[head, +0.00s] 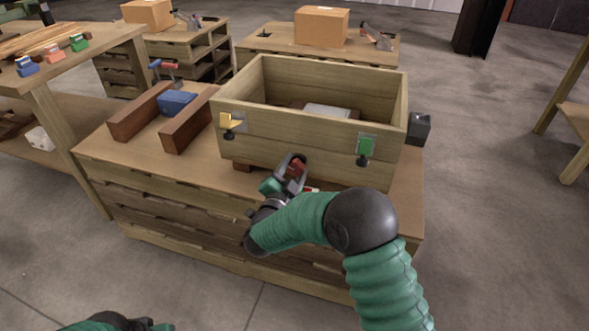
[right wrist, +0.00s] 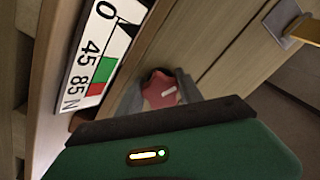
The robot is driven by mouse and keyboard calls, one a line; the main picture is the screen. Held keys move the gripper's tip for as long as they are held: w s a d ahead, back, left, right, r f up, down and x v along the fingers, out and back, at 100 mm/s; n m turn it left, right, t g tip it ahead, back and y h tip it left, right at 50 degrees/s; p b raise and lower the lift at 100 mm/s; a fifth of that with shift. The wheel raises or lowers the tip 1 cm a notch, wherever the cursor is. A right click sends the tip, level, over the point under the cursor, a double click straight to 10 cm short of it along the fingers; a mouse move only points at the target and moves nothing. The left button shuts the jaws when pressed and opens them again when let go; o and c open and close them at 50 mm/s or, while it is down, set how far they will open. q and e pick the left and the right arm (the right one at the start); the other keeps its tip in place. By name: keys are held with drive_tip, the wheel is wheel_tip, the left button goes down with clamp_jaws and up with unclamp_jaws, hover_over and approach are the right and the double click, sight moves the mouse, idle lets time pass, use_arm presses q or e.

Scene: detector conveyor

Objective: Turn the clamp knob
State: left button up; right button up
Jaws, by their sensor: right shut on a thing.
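The clamp knob is red with a pale pointer mark and shows in the right wrist view (right wrist: 160,90). It sits low at the front of a wooden box (head: 300,143) on the workbench. My right gripper (head: 294,168) is shut on the knob, with its fingers on either side of it; it also shows in the right wrist view (right wrist: 162,98). A scale plate (right wrist: 102,55) with 0, 45, 85 N and green and red fields lies beside the knob. The fingers hide part of the knob. My left arm shows only in part at the bottom left, its gripper unclear.
A yellow tab (head: 230,120) and a green tab (head: 366,146) are on the box front. Two brown blocks (head: 140,112) with a blue piece (head: 177,102) between them lie left. A dark block (head: 419,127) stands right of the box. Open floor lies to the right.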

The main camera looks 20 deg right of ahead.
drive_tip(key=m+b, duration=0.1)
drive_tip(key=m, duration=0.4)
drive_tip(key=shift+a+f+m+b, duration=0.1)
drive_tip(key=shift+f+m+b, duration=0.1)
drive_tip(key=shift+m+b, duration=0.15)
drive_tip(key=m+b, duration=0.2)
drive_tip(key=m, duration=0.3)
drive_tip(key=shift+s+r+b, duration=0.1)
drive_tip(key=shift+b, duration=0.3)
drive_tip(key=shift+m, duration=0.25)
drive_tip(key=o, duration=1.4)
drive_tip(key=shift+r, duration=0.15)
drive_tip(key=shift+r, duration=0.1)
